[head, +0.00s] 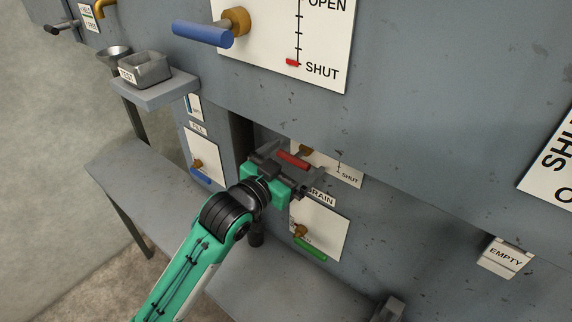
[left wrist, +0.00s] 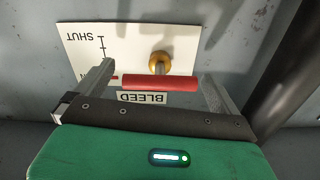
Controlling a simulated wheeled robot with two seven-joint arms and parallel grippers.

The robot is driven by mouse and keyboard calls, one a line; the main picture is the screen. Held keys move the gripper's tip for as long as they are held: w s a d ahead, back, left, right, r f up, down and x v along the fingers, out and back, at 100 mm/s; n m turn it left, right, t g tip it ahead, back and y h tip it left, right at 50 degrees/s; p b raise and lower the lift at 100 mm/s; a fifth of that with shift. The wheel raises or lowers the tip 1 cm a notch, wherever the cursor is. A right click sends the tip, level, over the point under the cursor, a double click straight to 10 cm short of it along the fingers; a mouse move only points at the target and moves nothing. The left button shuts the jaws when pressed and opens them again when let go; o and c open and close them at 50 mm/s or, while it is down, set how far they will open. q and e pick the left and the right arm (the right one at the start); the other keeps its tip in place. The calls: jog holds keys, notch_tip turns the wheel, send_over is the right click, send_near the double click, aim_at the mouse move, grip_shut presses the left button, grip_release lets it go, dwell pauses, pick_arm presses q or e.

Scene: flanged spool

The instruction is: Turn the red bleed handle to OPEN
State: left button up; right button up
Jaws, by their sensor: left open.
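The red bleed handle (head: 293,160) sits on a brass hub in a recess of the grey panel. In the left wrist view the red handle (left wrist: 160,84) lies crosswise below its brass hub (left wrist: 159,63), above the upside-down BLEED label (left wrist: 142,97). My left gripper (head: 295,165) is in front of it. In the left wrist view my left gripper (left wrist: 157,72) is open, one finger beyond each end of the handle, with gaps showing. The white scale plate (left wrist: 85,45) reads SHUT; its other word is mostly hidden by a finger. My right gripper is not seen.
A blue handle (head: 203,33) on a larger OPEN/SHUT plate is above. A green DRAIN handle (head: 310,249) is below, and another blue handle (head: 201,177) is left. A small shelf (head: 160,93) holds a metal tray. A dark post (left wrist: 287,70) stands right of my gripper.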

pick_arm(q)
jog(key=b+v, duration=0.4)
jog(key=v, duration=1)
